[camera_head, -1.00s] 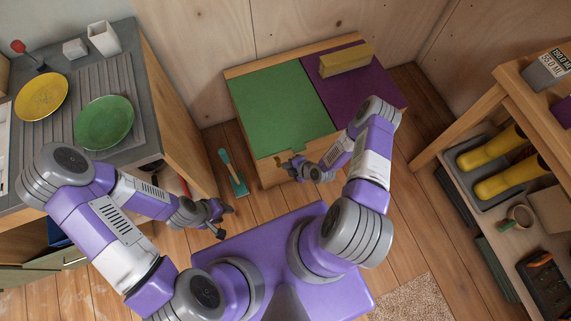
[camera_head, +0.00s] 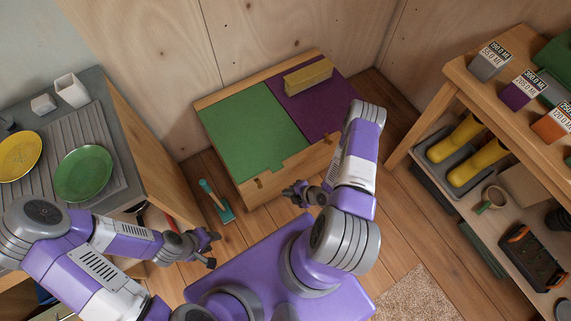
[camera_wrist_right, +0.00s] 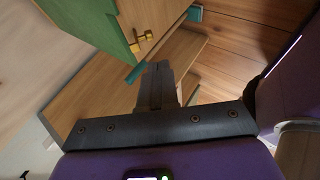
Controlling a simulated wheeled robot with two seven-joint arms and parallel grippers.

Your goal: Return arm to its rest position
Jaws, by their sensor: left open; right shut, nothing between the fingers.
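My right gripper (camera_head: 296,192) is shut and empty, low in front of the wooden chest with green and purple lids. In the right wrist view its fingers (camera_wrist_right: 156,88) are together with nothing between them. My right arm is bent, with its elbow beside the purple lid. My left gripper (camera_head: 212,248) is open and empty, above the floor between the grey counter and my purple base. Both grippers are apart from the furniture as far as I can tell.
The chest's green lid (camera_head: 253,132) and purple lid (camera_head: 312,108) are closed; a yellow block (camera_head: 308,76) lies on the purple one. The counter holds a green plate (camera_head: 83,173). A shelf (camera_head: 455,92) stands right.

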